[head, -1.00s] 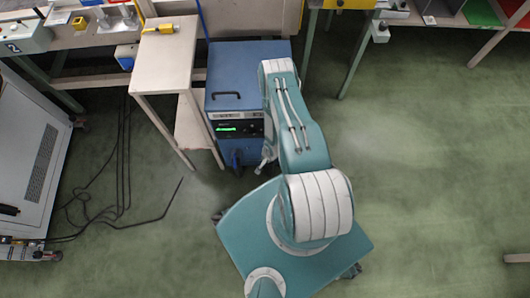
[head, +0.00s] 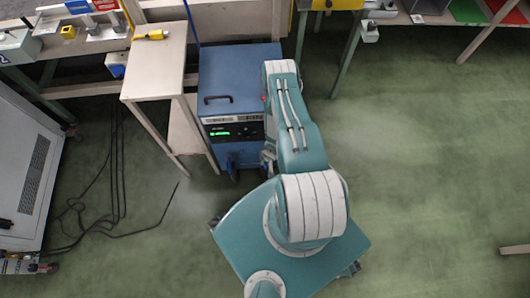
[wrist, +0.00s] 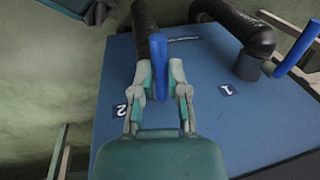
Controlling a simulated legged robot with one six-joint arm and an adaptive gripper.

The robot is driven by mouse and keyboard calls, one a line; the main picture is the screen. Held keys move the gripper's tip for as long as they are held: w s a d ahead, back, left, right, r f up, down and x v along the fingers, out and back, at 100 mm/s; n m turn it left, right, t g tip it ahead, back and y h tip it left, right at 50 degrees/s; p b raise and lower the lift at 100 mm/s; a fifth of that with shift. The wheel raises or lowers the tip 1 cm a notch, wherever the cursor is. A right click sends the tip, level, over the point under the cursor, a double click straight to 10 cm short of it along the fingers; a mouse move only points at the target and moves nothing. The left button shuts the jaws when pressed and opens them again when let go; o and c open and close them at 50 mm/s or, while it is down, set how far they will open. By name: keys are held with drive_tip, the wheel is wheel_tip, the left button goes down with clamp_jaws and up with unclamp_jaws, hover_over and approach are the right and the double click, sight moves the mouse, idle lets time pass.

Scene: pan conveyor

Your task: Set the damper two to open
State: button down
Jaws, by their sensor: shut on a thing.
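In the wrist view, damper two's blue lever (wrist: 158,50) stands in front of a black pipe (wrist: 143,18), above the label 2 (wrist: 119,110). Its length runs roughly up and down in the picture. My gripper (wrist: 160,82) is shut on this lever, with one finger on each side. The lever's lower end lies between the fingers. A second blue lever (wrist: 299,46) is at the right, tilted, near another black pipe (wrist: 248,32) and the label 1 (wrist: 228,90).
In the head view a blue cabinet (head: 231,82) with a green display stands in front of my arm. A narrow wooden table (head: 157,62) is left of it. Black cables (head: 118,190) lie on the floor at left.

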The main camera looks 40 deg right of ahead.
idle(0.3)
drive_tip(key=c, duration=0.6)
unclamp_jaws()
drive_tip(key=shift+c, duration=0.2)
wheel_tip(320, 180, up, 12)
drive_tip(key=s+d, duration=0.1)
drive_tip(key=d, duration=0.1)
drive_tip(key=shift+f, duration=0.15)
drive_tip(key=shift+s+d, duration=0.1)
drive_tip(key=shift+s, duration=0.1)
